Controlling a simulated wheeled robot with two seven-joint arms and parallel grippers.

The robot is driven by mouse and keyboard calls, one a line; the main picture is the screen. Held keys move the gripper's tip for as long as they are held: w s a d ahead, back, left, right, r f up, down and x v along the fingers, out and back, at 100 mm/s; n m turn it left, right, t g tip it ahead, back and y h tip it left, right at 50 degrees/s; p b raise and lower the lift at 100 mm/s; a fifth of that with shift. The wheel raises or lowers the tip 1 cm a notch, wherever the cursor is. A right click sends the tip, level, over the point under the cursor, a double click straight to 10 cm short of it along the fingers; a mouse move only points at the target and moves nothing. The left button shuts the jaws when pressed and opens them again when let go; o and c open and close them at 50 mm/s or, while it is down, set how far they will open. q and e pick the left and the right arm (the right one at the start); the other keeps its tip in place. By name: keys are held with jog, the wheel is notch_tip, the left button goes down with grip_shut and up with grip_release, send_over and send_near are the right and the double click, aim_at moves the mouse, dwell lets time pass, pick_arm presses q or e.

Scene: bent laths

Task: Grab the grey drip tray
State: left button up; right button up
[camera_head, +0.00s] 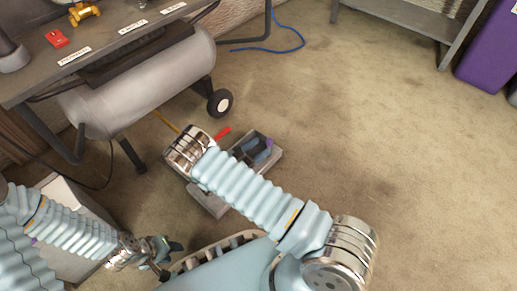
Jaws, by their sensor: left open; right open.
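A grey tray (209,203), likely the drip tray, lies on the floor near the middle. My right arm crosses over it and hides its centre, so it shows on both sides of the arm. Dark blue-grey items (252,148) lie on its far part. My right arm ends in a metal wrist at the tray's left; its gripper fingers are hidden behind the wrist. My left gripper (168,258) is at the lower left, open and apparently empty, to the left of and nearer than the tray.
A workbench (92,52) with a grey tank (150,80) and wheel (220,103) stands at the upper left. A pale box (75,195) is at the lower left. The floor right of my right arm is clear.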

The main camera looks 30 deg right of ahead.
aim_at(269, 141)
jog(key=x, duration=0.5)
jog(key=shift+d+f+b, duration=0.2)
jog(key=shift+d+b, duration=0.15)
jog(key=shift+b, duration=0.05)
grip_shut()
